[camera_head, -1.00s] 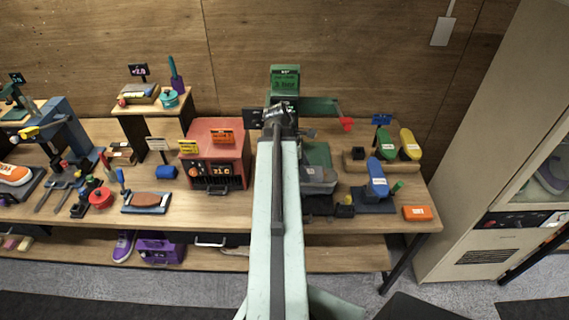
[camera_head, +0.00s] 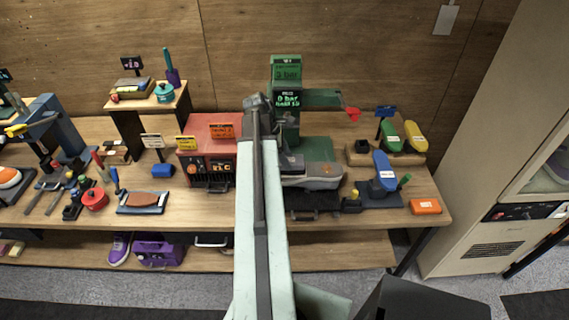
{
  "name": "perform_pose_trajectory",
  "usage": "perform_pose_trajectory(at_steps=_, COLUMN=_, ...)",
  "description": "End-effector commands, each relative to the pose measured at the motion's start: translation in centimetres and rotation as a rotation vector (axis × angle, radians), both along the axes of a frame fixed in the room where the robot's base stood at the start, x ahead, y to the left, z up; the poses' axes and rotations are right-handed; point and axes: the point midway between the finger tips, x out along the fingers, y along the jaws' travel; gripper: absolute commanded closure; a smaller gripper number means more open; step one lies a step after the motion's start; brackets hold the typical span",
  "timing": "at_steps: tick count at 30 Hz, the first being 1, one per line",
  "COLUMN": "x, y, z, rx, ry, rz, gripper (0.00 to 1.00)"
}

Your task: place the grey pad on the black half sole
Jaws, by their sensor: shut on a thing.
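My arm rises from the bottom centre over the bench, and its dark end, my gripper (camera_head: 258,103), is in front of the green press (camera_head: 286,75), to the left of its column. My gripper is shut; its fingertips and what they hold are hidden by the arm. A grey, long, rounded piece (camera_head: 318,180) lies low on the press, to the right of my arm and apart from its end. I cannot make out the grey pad or the black half sole for certain; dark parts under the grey piece are too small to tell.
The red heater box (camera_head: 209,155) stands close to the left of my arm. The press's green side arm with a red knob (camera_head: 352,114) sticks out to the right. A blue tool (camera_head: 384,172) and an orange box (camera_head: 425,207) stand farther right on the wooden bench (camera_head: 220,212).

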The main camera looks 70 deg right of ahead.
Motion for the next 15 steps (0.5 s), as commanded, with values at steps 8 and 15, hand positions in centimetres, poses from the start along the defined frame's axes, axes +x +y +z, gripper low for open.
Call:
perform_pose_trajectory(at_steps=8, x=-0.41, y=-0.10, z=-0.14, rx=0.000, ry=0.000, rz=-0.008, gripper=0.91)
perform_pose_trajectory(at_steps=15, x=-0.46, y=-0.12, z=-0.13, rx=0.000, ry=0.000, rz=-0.008, gripper=0.22)
